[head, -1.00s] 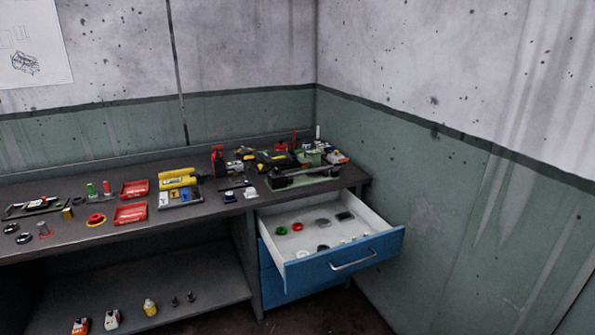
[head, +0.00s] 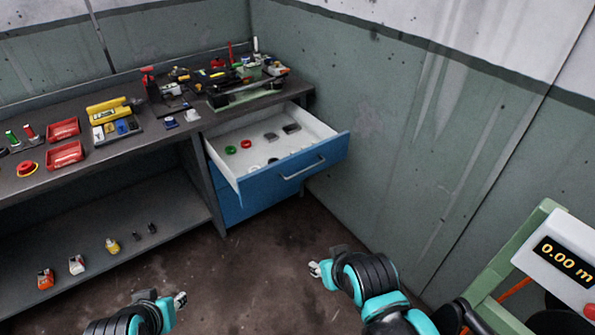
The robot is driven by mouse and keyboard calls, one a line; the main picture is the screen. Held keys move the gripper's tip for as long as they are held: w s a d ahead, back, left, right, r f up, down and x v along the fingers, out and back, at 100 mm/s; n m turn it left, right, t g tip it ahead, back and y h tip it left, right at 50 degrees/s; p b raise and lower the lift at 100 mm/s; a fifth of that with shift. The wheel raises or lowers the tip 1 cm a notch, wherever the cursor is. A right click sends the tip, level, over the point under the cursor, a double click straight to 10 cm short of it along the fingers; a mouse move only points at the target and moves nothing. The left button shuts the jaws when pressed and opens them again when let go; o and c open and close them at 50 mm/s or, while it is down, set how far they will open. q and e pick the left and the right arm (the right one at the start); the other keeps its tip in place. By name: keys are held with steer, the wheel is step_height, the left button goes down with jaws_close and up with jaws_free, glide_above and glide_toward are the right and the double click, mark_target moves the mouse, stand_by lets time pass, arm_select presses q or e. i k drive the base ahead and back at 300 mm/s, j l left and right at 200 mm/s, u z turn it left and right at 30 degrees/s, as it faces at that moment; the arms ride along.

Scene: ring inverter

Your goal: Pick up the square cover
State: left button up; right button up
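The blue-fronted drawer (head: 225,178) stands pulled out at the right end of the workbench. Inside it lie a dark, roughly square piece (head: 291,128), a smaller grey piece (head: 271,136), a green ring (head: 231,150) and a red ring (head: 246,144). I cannot tell which piece is the square cover. My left gripper (head: 181,300) is low at the bottom of the head view, far from the drawer. My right gripper (head: 315,269) is low, in front of and below the drawer. Both are too small to tell open from shut; no object shows in either.
The workbench top (head: 150,142) holds red trays (head: 65,152), yellow parts (head: 108,108) and a green tool (head: 245,94). Small bottles stand on the lower shelf (head: 150,205). A green frame with a display (head: 560,262) stands at the right. The floor before the drawer is clear.

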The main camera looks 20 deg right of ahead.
mark_target(270, 136)
steer(key=i+j+z, duration=0.2)
steer(key=i, duration=0.35)
steer(key=i+j+z, duration=0.2)
steer(key=i, duration=0.4)
steer(key=i+j+z, duration=0.25)
steer(key=i, duration=0.3)
steer(key=i+j+z, duration=0.2)
steer(key=i+j, duration=0.2)
steer(key=i, duration=0.1)
